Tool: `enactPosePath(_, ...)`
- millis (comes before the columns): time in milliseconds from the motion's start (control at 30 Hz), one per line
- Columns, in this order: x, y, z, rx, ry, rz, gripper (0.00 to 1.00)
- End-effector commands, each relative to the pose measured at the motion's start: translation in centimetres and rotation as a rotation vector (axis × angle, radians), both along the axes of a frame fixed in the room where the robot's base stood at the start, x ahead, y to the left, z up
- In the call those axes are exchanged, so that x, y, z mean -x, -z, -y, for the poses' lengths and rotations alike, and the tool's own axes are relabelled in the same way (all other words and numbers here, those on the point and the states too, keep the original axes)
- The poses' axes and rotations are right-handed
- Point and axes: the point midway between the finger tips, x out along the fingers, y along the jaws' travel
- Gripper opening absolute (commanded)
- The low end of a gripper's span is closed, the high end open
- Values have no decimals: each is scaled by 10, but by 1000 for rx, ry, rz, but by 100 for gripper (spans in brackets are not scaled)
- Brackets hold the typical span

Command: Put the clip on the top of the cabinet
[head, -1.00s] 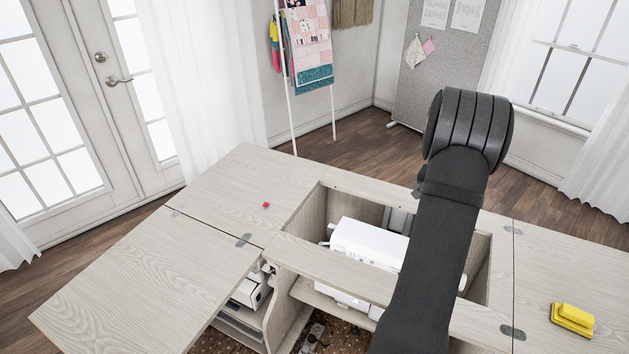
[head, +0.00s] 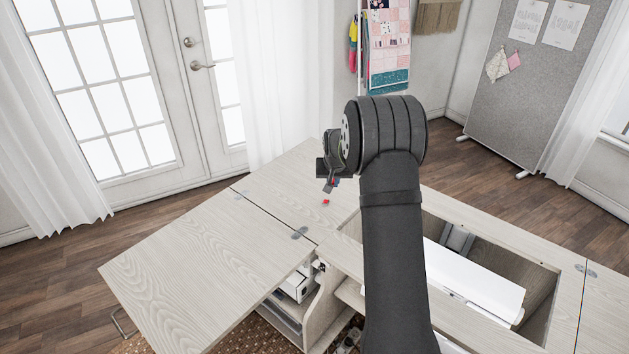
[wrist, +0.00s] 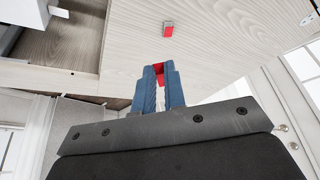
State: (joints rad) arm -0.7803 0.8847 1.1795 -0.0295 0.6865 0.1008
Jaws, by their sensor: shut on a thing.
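My gripper (head: 333,184) is above the cabinet top (head: 220,240), near its back left part. In the wrist view its blue fingers (wrist: 160,88) are shut on a small red clip (wrist: 159,70), mostly hidden between them. A second small clip, red with a grey part (wrist: 168,29), lies on the wood-grained top just beyond the fingertips. It shows as a red spot (head: 326,203) just below my gripper in the head view. Whether the held clip touches the top cannot be told.
The cabinet's open well (head: 540,290) with a white sewing machine (head: 490,283) lies to the right of my arm. A hinge (head: 299,233) joins the left leaf to the top. The left leaf is bare.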

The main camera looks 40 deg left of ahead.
Motion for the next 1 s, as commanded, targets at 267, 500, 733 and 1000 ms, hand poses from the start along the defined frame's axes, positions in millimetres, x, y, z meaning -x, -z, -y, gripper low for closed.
enactPosePath(267,37,2,-42,-3,-90,2,0)
enactPosePath(500,58,32,-85,-1,-95,0,0)
enactPosePath(733,77,60,-128,-1,-94,2,0)
enactPosePath(1000,84,74,-145,-2,-89,1,0)
